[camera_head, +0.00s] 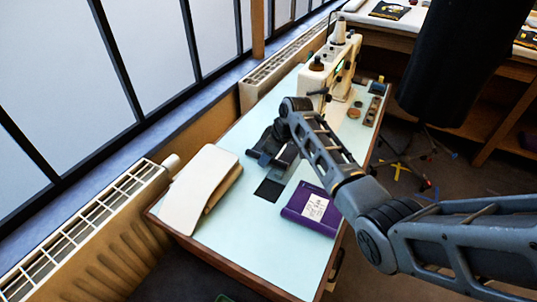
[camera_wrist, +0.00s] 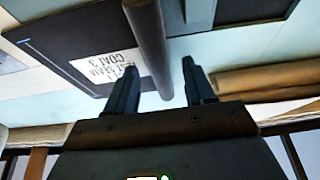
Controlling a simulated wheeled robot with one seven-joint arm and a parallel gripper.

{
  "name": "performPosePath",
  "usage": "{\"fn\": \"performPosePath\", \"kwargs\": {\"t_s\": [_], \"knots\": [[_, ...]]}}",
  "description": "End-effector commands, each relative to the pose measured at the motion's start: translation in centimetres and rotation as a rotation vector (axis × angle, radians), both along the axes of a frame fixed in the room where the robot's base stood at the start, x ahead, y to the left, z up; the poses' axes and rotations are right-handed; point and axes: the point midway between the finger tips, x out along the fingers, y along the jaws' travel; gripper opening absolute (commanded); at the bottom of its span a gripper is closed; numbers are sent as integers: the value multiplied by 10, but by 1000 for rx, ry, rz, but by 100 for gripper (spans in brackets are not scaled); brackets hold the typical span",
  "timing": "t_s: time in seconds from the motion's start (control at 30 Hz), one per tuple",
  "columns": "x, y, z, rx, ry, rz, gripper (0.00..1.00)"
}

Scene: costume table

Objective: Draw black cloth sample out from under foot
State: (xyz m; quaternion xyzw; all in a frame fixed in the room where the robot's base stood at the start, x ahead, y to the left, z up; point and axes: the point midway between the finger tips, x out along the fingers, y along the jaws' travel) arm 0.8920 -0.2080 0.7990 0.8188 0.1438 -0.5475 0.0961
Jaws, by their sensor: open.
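The black cloth sample (camera_head: 268,190) lies flat on the pale blue table, its near end showing below my gripper in the head view. In the wrist view a dark flat piece (camera_wrist: 75,35), which looks like the sample, carries a white label reading upside down, partly "COAT 3". My gripper (camera_head: 263,160) is open over the table; in the wrist view its two fingers (camera_wrist: 160,82) stand apart. A dark round bar (camera_wrist: 150,45) shows between and beyond the fingers; I cannot tell whether they touch it. The foot cannot be made out clearly, with my arm in front.
A cream sewing machine (camera_head: 343,72) stands at the table's far end. A white folded item (camera_head: 200,185) lies at left, a purple labelled case (camera_head: 310,209) at right. The pale table (camera_head: 250,245) is clear in front. Radiators and windows line the left side.

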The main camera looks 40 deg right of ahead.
Motion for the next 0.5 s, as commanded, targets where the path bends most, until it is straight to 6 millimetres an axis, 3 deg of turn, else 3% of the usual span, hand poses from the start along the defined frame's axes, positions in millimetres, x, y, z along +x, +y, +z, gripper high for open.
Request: {"fn": "performPosePath", "kwargs": {"t_s": [0.17, 0.5], "knots": [[-5, -2, 13, 0, -2, 0, 53], [-23, -9, 61, -1, -3, -1, 53]]}}
